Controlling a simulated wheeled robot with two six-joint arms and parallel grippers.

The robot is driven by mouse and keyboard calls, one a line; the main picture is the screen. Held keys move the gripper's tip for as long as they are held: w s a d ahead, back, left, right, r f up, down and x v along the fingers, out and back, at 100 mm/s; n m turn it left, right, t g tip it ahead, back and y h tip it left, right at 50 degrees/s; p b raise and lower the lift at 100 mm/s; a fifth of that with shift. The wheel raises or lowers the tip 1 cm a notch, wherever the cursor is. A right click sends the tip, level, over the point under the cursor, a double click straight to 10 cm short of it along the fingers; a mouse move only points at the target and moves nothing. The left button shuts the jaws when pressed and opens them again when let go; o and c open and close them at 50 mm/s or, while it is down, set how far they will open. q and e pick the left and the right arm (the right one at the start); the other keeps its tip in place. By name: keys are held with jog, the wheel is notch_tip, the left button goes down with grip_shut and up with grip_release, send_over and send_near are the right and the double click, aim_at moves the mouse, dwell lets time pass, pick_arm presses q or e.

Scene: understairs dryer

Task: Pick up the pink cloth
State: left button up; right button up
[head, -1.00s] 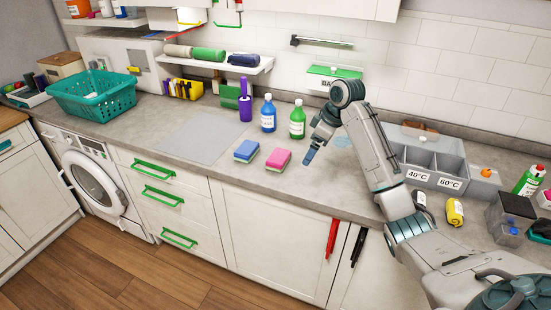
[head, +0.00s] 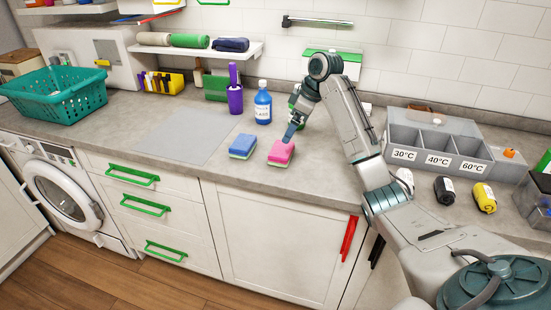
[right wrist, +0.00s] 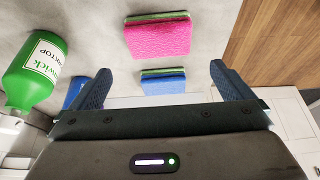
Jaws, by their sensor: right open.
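The pink cloth (head: 281,153), a thick sponge-like block with a green layer, lies on the grey counter right of a similar blue one (head: 243,146). In the right wrist view, the pink cloth (right wrist: 158,38) lies beyond the fingertips, with the blue one (right wrist: 163,82) nearer, between the fingers. My right gripper (head: 290,133) points down just above and behind the pink cloth in the head view. In the right wrist view its jaws (right wrist: 161,72) are wide apart and empty. My left gripper is not in view.
A blue bottle (head: 262,104) and a partly hidden green bottle (right wrist: 34,72) stand close to my right gripper. A purple container (head: 235,97) is further left. A divided grey bin (head: 480,150) stands right. The counter left of the blue block is clear.

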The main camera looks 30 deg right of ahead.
send_over(282, 148)
jog(key=s+d, duration=0.1)
jog(key=s, duration=0.1)
notch_tip(282, 148, down, 4)
jog(key=shift+f+p, duration=0.1)
jog(key=shift+p, duration=0.35)
jog(key=shift+w+a+f, duration=0.15)
jog(key=shift+w+f, duration=0.15)
jog(key=shift+f, duration=0.25)
jog(key=p+x, duration=0.1)
jog(key=x, duration=0.3)
jog(key=shift+f+p, duration=0.15)
jog(key=shift+p, duration=0.2)
jog(key=shift+w+f, duration=0.1)
jog(key=shift+f, duration=0.15)
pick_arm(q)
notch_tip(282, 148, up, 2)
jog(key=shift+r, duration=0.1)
pick_arm(e)
jog(key=c, duration=0.7)
